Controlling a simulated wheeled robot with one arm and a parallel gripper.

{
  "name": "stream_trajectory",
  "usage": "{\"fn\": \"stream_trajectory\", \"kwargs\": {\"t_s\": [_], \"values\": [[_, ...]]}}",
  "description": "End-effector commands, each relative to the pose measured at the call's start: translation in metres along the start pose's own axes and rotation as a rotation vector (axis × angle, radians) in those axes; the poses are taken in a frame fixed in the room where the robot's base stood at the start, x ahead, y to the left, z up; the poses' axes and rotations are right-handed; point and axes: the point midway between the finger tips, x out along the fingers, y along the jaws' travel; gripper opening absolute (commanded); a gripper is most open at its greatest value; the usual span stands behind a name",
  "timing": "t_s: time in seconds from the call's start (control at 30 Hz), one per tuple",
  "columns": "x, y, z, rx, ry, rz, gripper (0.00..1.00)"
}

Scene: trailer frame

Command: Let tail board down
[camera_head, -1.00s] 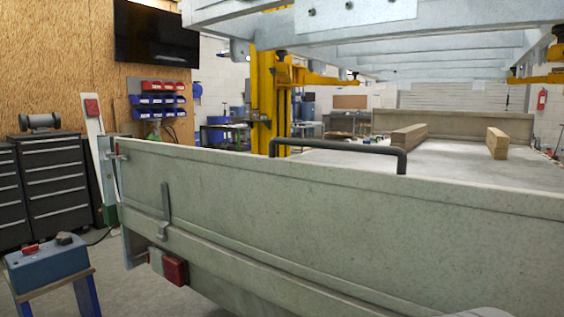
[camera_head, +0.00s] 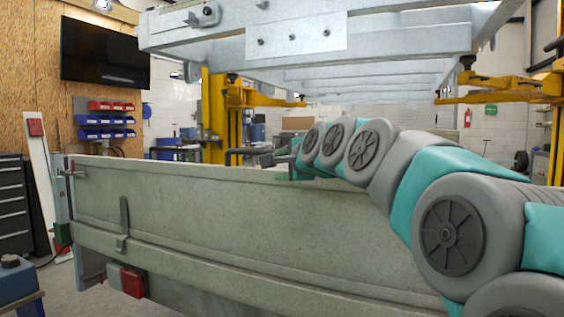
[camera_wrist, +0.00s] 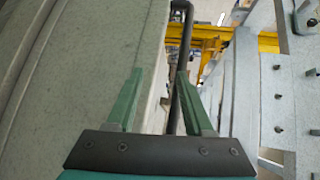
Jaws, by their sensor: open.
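The grey tail board (camera_head: 230,215) stands upright across the middle of the head view. Its dark bar handle (camera_head: 243,151) is on the top edge, partly hidden by my gripper (camera_head: 282,163). In the wrist view, the tail board (camera_wrist: 90,60) fills the left side. The handle (camera_wrist: 182,35) runs down the picture between my open green fingers (camera_wrist: 160,74), close to the right finger. The left finger overlaps the board's top edge in the picture. I cannot tell whether either finger touches. A latch (camera_head: 70,172) shows at the board's left end.
A metal ramp frame (camera_head: 300,40) hangs over the trailer, close above my gripper. Yellow lift posts (camera_head: 217,105) stand behind. A blue box on a stand (camera_head: 14,282) is at lower left. A red lamp (camera_head: 132,283) sits below the board.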

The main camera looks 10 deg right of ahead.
Motion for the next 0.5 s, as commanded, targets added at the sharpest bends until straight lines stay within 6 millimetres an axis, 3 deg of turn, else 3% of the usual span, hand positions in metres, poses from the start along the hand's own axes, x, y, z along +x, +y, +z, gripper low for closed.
{"fn": "stream_trajectory", "kwargs": {"t_s": [0.13,0.37,0.5], "values": [[0.002,-0.03,-0.011,0.082,0.013,-0.081,0.52],[0.01,-0.034,-0.011,0.092,0.014,-0.087,0.52],[0.025,-0.033,-0.011,0.09,0.013,-0.084,0.52]]}}
